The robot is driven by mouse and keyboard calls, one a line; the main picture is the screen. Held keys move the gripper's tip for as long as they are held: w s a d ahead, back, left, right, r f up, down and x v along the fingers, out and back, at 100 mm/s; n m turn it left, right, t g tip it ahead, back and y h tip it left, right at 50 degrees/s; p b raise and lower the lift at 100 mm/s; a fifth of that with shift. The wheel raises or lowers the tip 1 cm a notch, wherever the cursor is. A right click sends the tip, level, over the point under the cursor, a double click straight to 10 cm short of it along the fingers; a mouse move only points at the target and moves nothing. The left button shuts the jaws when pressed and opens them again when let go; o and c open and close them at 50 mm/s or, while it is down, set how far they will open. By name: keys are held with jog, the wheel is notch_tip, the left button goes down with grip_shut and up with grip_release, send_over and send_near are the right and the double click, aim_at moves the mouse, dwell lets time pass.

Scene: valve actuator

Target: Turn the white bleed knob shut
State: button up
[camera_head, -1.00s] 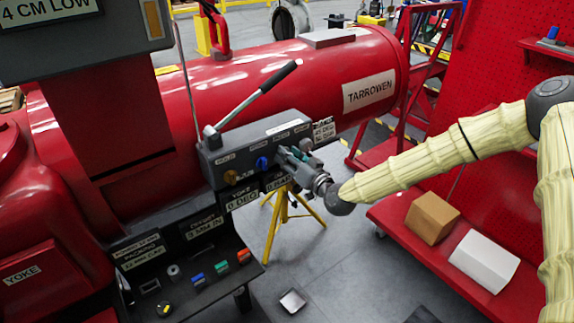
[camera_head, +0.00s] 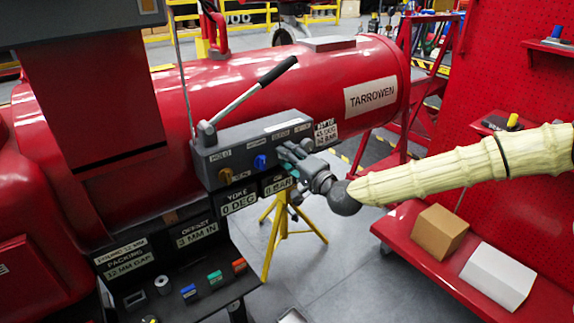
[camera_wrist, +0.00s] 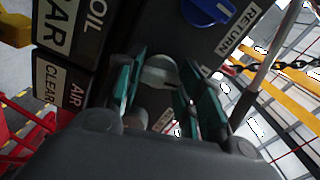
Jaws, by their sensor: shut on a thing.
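The white bleed knob (camera_wrist: 158,70) shows in the wrist view on the dark face of the valve block, between the teal finger pads of my gripper (camera_wrist: 160,92). My gripper is shut on it. In the head view my gripper (camera_head: 290,153) is at the right end of the block (camera_head: 222,160) and hides the knob there. The knob's turn angle cannot be made out. An orange knob (camera_head: 226,177) is farther left under HOLD.
A lever with a black grip (camera_head: 250,92) rises from the block's top. A large red cylinder (camera_head: 300,90) lies behind it. Below are signs reading 0 DEG and 0 BAR. A yellow tripod (camera_head: 283,232) stands beneath. A red shelf (camera_head: 400,225) with two boxes is at the right.

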jog(key=shift+f+m+b, duration=0.25)
jog(key=shift+m+b, duration=0.45)
jog(key=shift+m, duration=0.4)
jog(key=o, duration=1)
jog(key=shift+d+r, duration=0.1)
jog(key=shift+d, duration=0.05)
jog(key=shift+r, duration=0.1)
jog(key=v, duration=1.2)
